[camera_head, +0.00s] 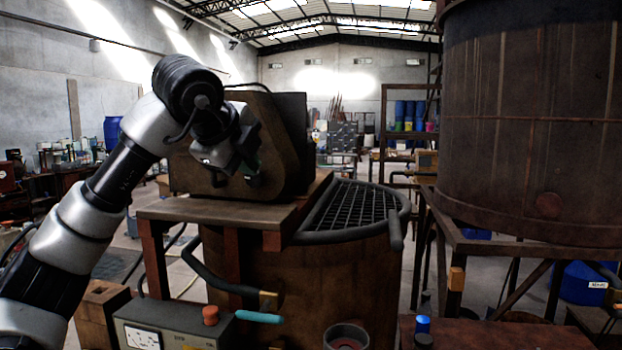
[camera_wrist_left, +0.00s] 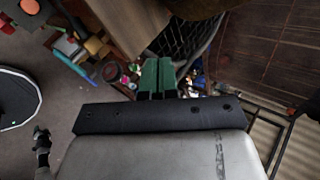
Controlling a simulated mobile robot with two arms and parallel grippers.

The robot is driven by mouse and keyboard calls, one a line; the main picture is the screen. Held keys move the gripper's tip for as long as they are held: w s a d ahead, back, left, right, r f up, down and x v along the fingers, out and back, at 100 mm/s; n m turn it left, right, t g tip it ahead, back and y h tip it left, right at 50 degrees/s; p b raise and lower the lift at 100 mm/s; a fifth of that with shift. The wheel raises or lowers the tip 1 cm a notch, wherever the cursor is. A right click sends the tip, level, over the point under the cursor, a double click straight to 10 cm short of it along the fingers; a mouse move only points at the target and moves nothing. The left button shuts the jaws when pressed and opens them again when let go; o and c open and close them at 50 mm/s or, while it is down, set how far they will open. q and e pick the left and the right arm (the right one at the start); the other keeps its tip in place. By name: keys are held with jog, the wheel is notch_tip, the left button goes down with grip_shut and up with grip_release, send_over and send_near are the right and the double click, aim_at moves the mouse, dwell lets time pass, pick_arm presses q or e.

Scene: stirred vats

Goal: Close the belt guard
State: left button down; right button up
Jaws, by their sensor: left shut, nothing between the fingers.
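The belt guard (camera_head: 276,158) is a brown, round-cornered housing on a bench beside the vat, in the middle left of the head view. A dark upright plate shows behind its right side. My left arm crosses in front of the guard and hides much of its face, so I cannot tell how far it stands open. My left gripper (camera_head: 250,172) is in front of the guard's lower face; I cannot tell whether it touches. In the left wrist view its green fingers (camera_wrist_left: 157,76) are together with nothing between them. My right gripper is not in view.
The bench top (camera_head: 212,210) lies below the guard. A brown vat (camera_head: 330,282) with a dark grate (camera_head: 352,206) stands right of it. A grey control box (camera_head: 175,325) with a gauge and red knob is in front. A large rusty tank (camera_head: 530,130) stands at right.

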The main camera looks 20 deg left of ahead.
pick_arm(q)
jog(key=n, duration=0.2)
jog(key=p, duration=0.5)
send_near(274, 209)
jog(key=x, duration=0.3)
jog(key=shift+w+d, duration=0.1)
jog(key=shift+w, duration=0.4)
jog(key=w+p, duration=0.2)
jog(key=w, duration=0.1)
jog(key=shift+f, duration=0.1)
jog(key=shift+w+f, duration=0.15)
jog(key=shift+w, duration=0.4)
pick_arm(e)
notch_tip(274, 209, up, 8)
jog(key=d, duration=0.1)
pick_arm(q)
jog(key=shift+a+f, duration=0.1)
jog(key=shift+a, duration=0.1)
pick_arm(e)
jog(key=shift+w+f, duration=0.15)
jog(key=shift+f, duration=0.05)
